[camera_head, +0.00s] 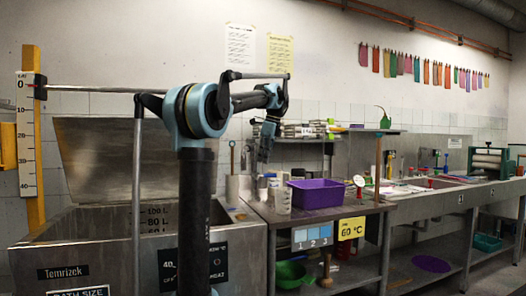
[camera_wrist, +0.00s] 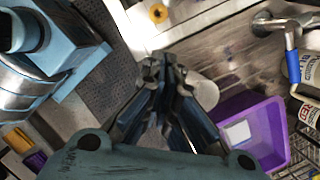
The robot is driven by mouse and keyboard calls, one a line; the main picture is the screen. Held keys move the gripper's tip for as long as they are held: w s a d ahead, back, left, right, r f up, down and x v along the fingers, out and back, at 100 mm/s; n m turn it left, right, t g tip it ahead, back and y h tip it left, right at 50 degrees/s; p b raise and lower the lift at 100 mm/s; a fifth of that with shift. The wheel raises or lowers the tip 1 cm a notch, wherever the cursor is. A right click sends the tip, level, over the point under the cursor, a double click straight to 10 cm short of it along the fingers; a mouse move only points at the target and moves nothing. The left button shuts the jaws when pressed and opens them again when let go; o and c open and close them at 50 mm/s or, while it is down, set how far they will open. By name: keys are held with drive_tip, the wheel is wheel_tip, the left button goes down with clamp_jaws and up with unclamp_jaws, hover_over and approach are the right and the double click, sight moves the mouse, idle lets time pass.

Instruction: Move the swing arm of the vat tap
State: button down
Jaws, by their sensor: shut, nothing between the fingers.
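A thin horizontal metal bar (camera_head: 95,89) runs in the head view from a post at the left to behind my arm, above the steel vat (camera_head: 228,228). I cannot tell whether it is the tap's swing arm. In the wrist view a chrome fitting (camera_wrist: 268,22) shows at the upper right, beside a blue handle (camera_wrist: 291,62); I cannot tell whether it belongs to the vat tap. My gripper (camera_head: 264,155) hangs fingers down, shut and empty, right of the vat and above the bench. Its fingers also show in the wrist view (camera_wrist: 160,68), apart from the fitting.
A purple tub (camera_head: 316,194) stands on the steel bench with jars beside it. The vat's lid (camera_head: 95,160) is raised. A yellow post with a scale (camera_head: 30,140) stands at the left. A sink and several items line the bench farther right.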

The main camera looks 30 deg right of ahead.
drive_tip(key=shift+w+a+f, duration=0.65)
drive_tip(key=shift+w+a, duration=0.05)
drive_tip(key=shift+w, duration=0.25)
drive_tip(key=shift+w+a+f, duration=0.65)
drive_tip(key=shift+w+a, duration=0.05)
drive_tip(key=shift+w, duration=0.25)
